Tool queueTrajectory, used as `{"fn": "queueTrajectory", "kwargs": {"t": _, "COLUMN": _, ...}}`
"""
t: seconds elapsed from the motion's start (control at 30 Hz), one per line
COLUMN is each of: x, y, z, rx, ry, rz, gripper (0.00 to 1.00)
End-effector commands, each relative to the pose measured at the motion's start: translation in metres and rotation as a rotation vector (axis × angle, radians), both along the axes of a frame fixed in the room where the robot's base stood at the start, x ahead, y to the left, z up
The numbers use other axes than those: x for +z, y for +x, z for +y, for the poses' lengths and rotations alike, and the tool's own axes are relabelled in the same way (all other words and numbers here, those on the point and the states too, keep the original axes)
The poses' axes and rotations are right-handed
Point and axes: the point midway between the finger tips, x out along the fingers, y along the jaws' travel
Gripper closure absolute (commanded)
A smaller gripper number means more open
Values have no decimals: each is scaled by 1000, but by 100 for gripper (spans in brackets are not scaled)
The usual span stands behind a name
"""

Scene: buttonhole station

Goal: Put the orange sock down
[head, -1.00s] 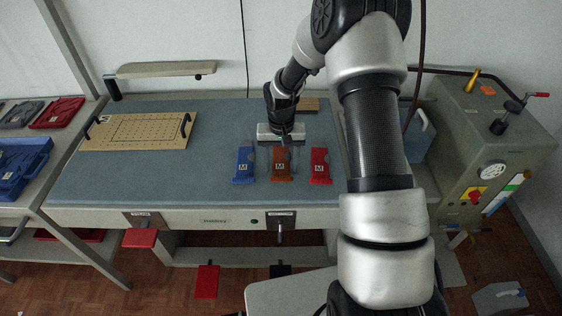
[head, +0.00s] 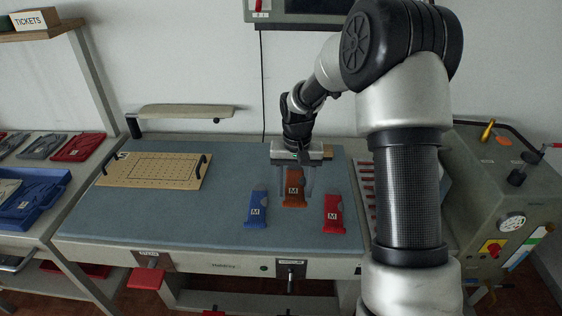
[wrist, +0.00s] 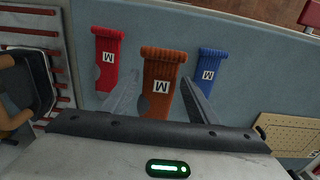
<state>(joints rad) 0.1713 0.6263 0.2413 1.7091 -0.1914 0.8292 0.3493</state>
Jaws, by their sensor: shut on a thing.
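The orange sock (head: 294,188), with a white M label, hangs from my gripper (head: 295,180), between its two fingers. In the wrist view the orange sock (wrist: 161,82) looks larger and nearer than the other socks, so it seems to be held above the blue mat. My gripper (wrist: 161,92) is shut on it; the exact contact is hard to see. The blue sock (head: 256,209) lies on the mat to the left in the head view. The red sock (head: 332,213) lies to the right.
A perforated tan board (head: 155,170) with black handles lies on the left of the blue table mat (head: 215,215). Blue and red trays of goods stand on the left shelf. A grey machine (head: 500,195) stands at the right. The mat between the board and the blue sock is clear.

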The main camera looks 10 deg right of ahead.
Motion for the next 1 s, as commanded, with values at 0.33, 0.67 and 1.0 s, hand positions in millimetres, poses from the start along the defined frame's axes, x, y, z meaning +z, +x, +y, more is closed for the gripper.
{"fn": "queueTrajectory", "kwargs": {"t": 0.33, "x": 14, "y": -49, "z": -2, "rx": 102, "ry": -2, "rz": 2, "gripper": 67}}
{"fn": "queueTrajectory", "kwargs": {"t": 0.67, "x": 15, "y": -96, "z": -4, "rx": 196, "ry": 0, "rz": 0, "gripper": 67}}
{"fn": "queueTrajectory", "kwargs": {"t": 1.0, "x": 15, "y": -96, "z": -5, "rx": 195, "ry": 0, "rz": 0, "gripper": 67}}
